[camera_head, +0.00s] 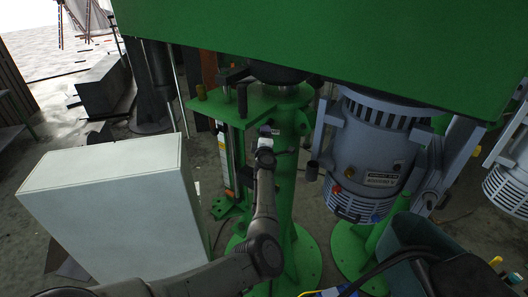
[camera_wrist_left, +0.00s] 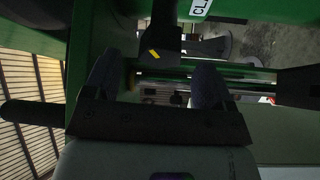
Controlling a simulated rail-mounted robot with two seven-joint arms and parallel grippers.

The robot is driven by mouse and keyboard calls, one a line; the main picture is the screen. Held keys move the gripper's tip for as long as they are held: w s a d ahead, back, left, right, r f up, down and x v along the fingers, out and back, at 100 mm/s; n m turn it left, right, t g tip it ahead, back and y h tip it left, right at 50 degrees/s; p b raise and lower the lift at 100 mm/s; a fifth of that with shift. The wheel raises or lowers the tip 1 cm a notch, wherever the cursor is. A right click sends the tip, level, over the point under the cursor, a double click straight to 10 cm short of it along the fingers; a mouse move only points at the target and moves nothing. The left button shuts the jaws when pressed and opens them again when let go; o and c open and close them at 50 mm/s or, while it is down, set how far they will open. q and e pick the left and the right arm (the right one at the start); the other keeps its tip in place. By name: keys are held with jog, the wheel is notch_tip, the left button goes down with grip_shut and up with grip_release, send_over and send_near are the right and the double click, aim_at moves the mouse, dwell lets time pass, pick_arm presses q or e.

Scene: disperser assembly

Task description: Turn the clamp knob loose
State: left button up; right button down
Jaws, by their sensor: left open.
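The green disperser column (camera_head: 285,190) stands upright in the middle of the head view. My left gripper (camera_head: 270,132) is at its upper front, just below the green bracket plate (camera_head: 262,103). In the left wrist view the two fingers of my left gripper (camera_wrist_left: 156,78) are spread apart. A black part with a yellow mark (camera_wrist_left: 164,42) shows between and beyond the fingertips; I cannot tell whether it is the clamp knob. The gripper and wrist cover that part of the column in the head view, and contact cannot be made out. My right gripper is not in view.
A large green housing (camera_head: 350,40) overhangs the top. A grey-blue motor unit (camera_head: 365,150) hangs right of the column. A white cabinet (camera_head: 110,200) stands on the left. A dark bin (camera_head: 415,240) is at lower right. Some floor is clear behind the cabinet.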

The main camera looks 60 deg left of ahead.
pick_arm(q)
jog(key=v, duration=0.9)
jog(key=shift+d+b, duration=0.2)
jog(key=shift+b, duration=0.2)
jog(key=shift+s, duration=0.1)
